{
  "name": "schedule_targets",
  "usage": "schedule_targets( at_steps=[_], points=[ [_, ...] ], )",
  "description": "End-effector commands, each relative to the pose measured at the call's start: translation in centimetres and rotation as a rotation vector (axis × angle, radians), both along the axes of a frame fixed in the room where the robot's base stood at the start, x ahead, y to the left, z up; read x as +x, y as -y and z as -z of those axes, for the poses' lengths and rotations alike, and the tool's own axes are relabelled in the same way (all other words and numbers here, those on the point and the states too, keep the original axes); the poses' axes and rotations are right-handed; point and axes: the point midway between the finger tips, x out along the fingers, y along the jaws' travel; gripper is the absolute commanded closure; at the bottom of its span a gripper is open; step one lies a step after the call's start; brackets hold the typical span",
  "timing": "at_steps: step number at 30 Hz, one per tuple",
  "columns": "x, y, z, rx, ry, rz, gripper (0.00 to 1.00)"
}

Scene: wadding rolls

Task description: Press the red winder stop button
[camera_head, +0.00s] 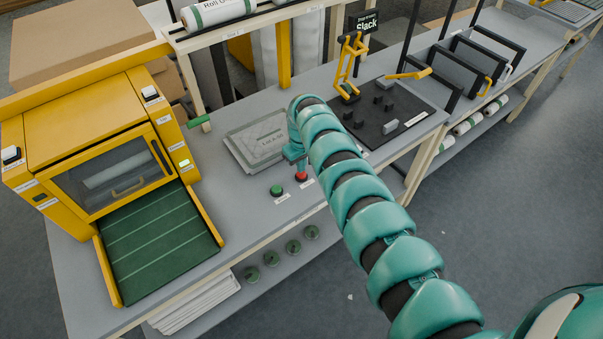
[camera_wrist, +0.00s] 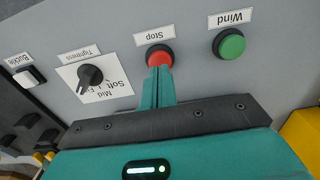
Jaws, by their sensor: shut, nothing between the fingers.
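The red stop button (camera_wrist: 159,56) sits on the grey panel in the wrist view, beside a label reading "Stop" that appears upside down. My gripper (camera_wrist: 161,72) is shut and empty, and its fingertips are at the red button, overlapping its edge. I cannot tell for sure whether they touch or press it. In the head view the red button (camera_head: 301,177) shows just below my gripper (camera_head: 298,168), at the front of the table. My teal arm reaches in from the lower right.
A green button (camera_wrist: 229,44) labelled "Wind" is close beside the red one; it also shows in the head view (camera_head: 277,191). A black tightness knob (camera_wrist: 90,76) and a buckle switch (camera_wrist: 30,76) lie on the other side. A yellow machine (camera_head: 95,130) stands at the left.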

Motion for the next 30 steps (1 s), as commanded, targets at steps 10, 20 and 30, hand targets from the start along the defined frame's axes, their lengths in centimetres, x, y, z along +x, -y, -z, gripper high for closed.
schedule_targets(
  at_steps=[10,20,30],
  points=[
    [0.0,0.0,-3.3,0.001,0.001,0.001,1.00],
    [0.0,0.1,-5.8,0.000,0.000,0.002,1.00],
    [0.0,0.0,-5.8,0.000,0.000,0.001,1.00]
  ],
)
